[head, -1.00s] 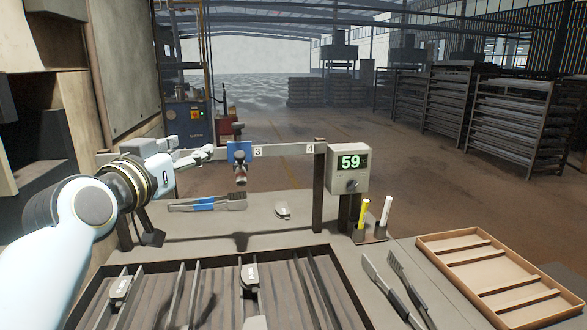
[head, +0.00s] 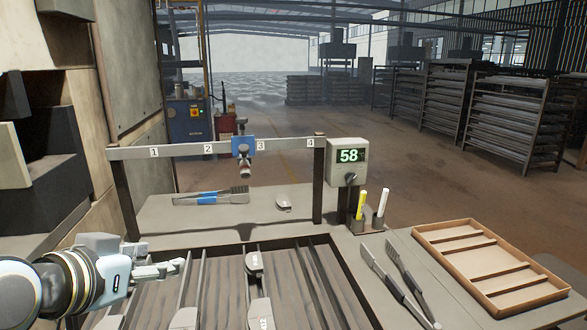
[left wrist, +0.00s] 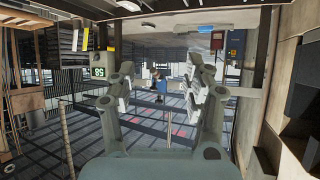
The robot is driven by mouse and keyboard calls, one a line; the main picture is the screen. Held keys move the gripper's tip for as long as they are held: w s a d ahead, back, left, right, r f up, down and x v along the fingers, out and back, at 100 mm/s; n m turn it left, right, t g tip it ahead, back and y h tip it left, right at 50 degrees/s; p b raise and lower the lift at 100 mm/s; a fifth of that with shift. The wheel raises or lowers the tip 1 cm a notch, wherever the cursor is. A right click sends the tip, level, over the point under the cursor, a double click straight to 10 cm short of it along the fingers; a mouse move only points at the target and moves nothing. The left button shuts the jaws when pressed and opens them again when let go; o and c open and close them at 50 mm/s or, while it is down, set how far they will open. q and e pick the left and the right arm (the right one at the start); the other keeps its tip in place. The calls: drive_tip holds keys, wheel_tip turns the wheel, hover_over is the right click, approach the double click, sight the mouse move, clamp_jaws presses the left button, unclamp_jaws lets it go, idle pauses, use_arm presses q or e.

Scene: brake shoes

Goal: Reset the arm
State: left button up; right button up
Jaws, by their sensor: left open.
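My left gripper (head: 168,269) is at the lower left of the head view, over the left part of the dark slatted tray (head: 336,282). Its two fingers (left wrist: 166,95) stand apart in the left wrist view, with nothing between them. Another grey piece (head: 283,203) lies on the bench behind the tray. My right gripper is in neither view.
A numbered rail (head: 180,150) carries a blue slider (head: 243,147) between 2 and 3. A display (head: 349,156) reads 58. Tongs (head: 395,283) and an empty wooden tray (head: 420,243) lie at the right. A blue-handled brush (head: 210,196) lies behind the tray.

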use_arm(q)
drive_tip(key=s+a+f+n+g+y, duration=0.1)
drive_tip(key=s+a+f+g+y, duration=0.2)
drive_tip(key=s, duration=0.9)
drive_tip(key=s+a+f+g, duration=0.4)
drive_tip(key=s+f+g, duration=0.1)
drive_tip(key=s, duration=0.8)
wheel_tip(320, 180, down, 28)
drive_tip(key=s+a+g+b, duration=0.1)
drive_tip(key=a+g+b, duration=0.1)
drive_tip(key=b, duration=0.1)
drive_tip(key=s+a+f+n+g+b, duration=0.1)
drive_tip(key=s+f+b, duration=0.1)
drive_tip(key=s+f, duration=1.7)
drive_tip(key=shift+f, duration=0.45)
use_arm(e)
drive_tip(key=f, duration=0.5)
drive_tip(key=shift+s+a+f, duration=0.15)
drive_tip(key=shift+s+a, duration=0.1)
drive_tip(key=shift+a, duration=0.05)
